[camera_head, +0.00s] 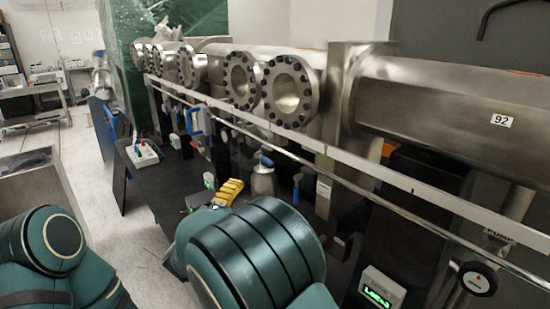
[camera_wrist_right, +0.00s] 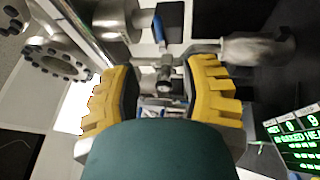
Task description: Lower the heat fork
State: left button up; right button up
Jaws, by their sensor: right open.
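My right gripper (camera_head: 228,193) shows yellow fingers low beside the dark machine front, partly hidden behind my own teal arm. In the right wrist view the same gripper (camera_wrist_right: 163,84) is open, with a yellow finger on each side and a wide gap. A small metal fitting with a round end (camera_wrist_right: 164,87) shows in the gap. I cannot tell whether it touches a finger. A metal part with a blue handle (camera_wrist_right: 158,28) lies beyond it. I cannot tell for certain which part is the heat fork. My left gripper is not in view.
A long steel tube (camera_head: 440,95) with bolted round flanges (camera_head: 290,92) runs above the work area. A metal rail (camera_head: 330,165) crosses in front. A lit green display (camera_head: 376,298) is at lower right. Floor at left (camera_head: 90,165) is clear.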

aim_at(267, 163)
jog(key=p+x, duration=0.1)
jog(key=x, duration=1.2)
jog(key=shift+w+d+r, duration=0.1)
jog(key=shift+w+d, duration=0.2)
grip_shut()
